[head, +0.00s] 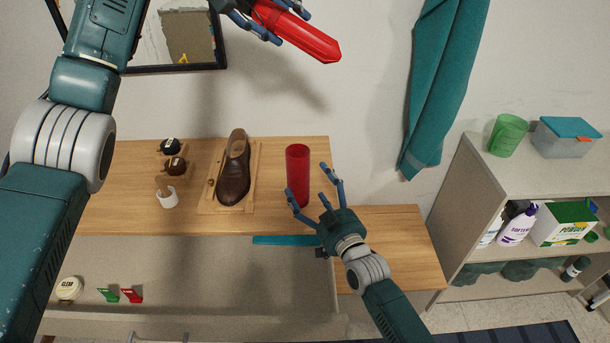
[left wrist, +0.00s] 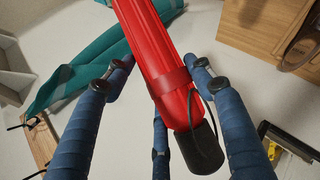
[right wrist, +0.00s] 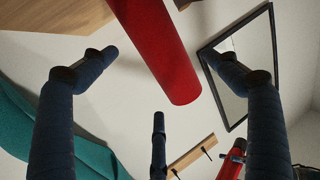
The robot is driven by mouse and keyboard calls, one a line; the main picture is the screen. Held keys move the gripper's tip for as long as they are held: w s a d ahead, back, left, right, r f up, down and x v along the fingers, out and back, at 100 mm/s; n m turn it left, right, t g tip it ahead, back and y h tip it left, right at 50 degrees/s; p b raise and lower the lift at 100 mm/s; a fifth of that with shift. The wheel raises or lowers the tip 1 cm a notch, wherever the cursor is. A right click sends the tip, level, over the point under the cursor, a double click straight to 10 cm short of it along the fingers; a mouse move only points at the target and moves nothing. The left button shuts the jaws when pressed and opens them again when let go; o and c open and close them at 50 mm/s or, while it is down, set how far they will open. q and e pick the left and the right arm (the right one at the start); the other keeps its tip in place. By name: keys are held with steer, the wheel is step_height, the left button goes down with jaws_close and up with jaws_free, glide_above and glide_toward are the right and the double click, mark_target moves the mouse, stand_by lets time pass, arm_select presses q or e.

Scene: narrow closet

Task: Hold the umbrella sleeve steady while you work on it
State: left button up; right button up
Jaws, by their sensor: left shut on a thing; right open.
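The umbrella sleeve (head: 298,172) is a plain red cylinder standing upright on the wooden desk in the head view. My right gripper (head: 314,187) is open just right of it, with one fingertip overlapping its lower edge in the picture; contact cannot be told. In the right wrist view the sleeve (right wrist: 160,50) lies between the spread fingers. My left gripper (head: 262,22) is shut on the folded red umbrella (head: 305,36), high above the desk, its tip pointing down right. In the left wrist view the umbrella (left wrist: 165,60) shows a strap and black handle (left wrist: 202,148).
A brown shoe (head: 233,175) sits on a wooden tray left of the sleeve, with a white pot (head: 167,197) beyond it. A teal cloth (head: 437,80) hangs on the wall. A shelf unit (head: 480,170) stands right. The lower wooden top (head: 410,250) is mostly bare.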

mark_target(306, 178)
steer(key=x, duration=0.7)
